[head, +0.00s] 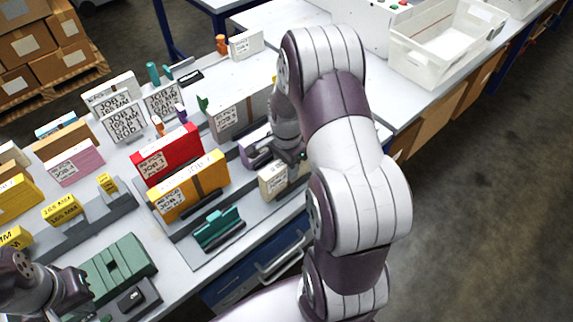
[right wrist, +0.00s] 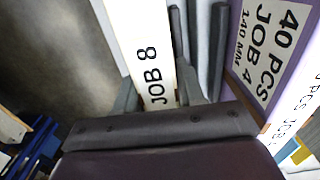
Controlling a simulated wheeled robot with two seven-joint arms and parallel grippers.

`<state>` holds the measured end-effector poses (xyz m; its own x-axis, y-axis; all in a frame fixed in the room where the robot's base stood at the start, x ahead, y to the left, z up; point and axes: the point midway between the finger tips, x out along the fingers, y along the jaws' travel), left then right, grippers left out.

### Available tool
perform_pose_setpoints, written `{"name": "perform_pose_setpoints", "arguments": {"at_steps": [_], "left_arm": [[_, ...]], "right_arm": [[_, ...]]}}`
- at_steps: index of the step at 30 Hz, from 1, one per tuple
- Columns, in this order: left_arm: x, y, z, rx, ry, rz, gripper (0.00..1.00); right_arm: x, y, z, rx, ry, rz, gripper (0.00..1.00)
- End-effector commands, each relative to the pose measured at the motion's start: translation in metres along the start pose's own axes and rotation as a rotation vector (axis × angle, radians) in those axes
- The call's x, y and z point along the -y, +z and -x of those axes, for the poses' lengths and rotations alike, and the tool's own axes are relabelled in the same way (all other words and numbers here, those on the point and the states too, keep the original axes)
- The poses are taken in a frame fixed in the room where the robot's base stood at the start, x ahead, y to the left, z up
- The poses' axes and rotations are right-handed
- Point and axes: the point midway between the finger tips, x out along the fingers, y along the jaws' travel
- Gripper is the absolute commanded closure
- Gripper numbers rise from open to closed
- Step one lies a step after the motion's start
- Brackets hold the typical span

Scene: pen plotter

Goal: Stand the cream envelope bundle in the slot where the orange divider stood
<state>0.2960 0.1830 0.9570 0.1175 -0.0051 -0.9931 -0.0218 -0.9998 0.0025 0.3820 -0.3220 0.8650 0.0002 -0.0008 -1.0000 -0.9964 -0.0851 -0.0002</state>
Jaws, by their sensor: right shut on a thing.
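The cream envelope bundle (head: 271,182) is upright at the right end of the front rack row, right of the yellow-orange bundle (head: 195,188). My right gripper (head: 290,156) is shut on it from above. In the right wrist view the bundle (right wrist: 145,45), marked JOB 8, is between the fingers, with dark rails close beside it. I cannot tell whether its foot rests in a slot. Small orange pieces (head: 221,44) (head: 158,126) are at the back and in the middle; I cannot tell which is the divider. My left gripper (head: 85,290) is near the green box; its fingers are unclear.
The purple JOB 4 bundle (right wrist: 262,50) stands close to the held bundle. A red bundle (head: 168,153) and a grey-sided bundle (head: 238,115) stand behind. A teal piece (head: 218,229) sits at the front. A green box (head: 118,266) is at the lower left.

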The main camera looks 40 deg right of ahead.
Motion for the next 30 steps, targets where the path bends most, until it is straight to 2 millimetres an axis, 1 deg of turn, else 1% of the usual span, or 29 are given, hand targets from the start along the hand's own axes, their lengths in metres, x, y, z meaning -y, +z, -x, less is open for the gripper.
{"name": "perform_pose_setpoints", "arguments": {"at_steps": [2,3,5,13,16,17,20,24,27,30], "left_arm": [[0.0,0.0,-0.002,0.0,0.0,0.0,1.0],[0.0,0.0,-0.001,0.0,0.0,0.0,1.0],[0.0,0.0,-0.001,0.0,0.0,0.0,1.0],[0.0,0.0,-0.001,0.0,0.0,0.0,1.0],[0.0,0.0,0.001,0.0,0.0,0.0,1.0],[0.0,0.0,0.001,0.0,0.0,0.0,1.0],[0.0,0.0,0.002,0.0,0.0,0.0,1.0],[0.0,0.0,0.003,0.0,0.0,0.0,1.0],[0.0,0.0,0.003,0.0,0.0,0.0,1.0],[0.0,0.0,0.003,0.0,0.0,0.0,1.0]], "right_arm": [[0.0,0.0,-0.003,0.0,0.0,0.0,0.98],[0.0,0.0,-0.003,0.0,0.0,0.0,0.55],[0.0,0.0,-0.003,0.0,0.0,0.0,0.36],[0.0,0.0,-0.002,0.0,0.0,0.0,0.36],[0.0,0.0,0.006,-0.001,-0.001,0.0,0.36],[0.001,0.0,0.011,-0.001,-0.003,0.0,0.36],[0.001,-0.001,0.036,-0.003,-0.005,0.0,0.36],[0.001,-0.001,0.075,-0.002,-0.005,0.0,0.36],[0.001,0.0,0.097,-0.001,-0.003,0.0,0.36],[0.001,0.0,0.113,-0.001,-0.002,0.0,0.36]]}}
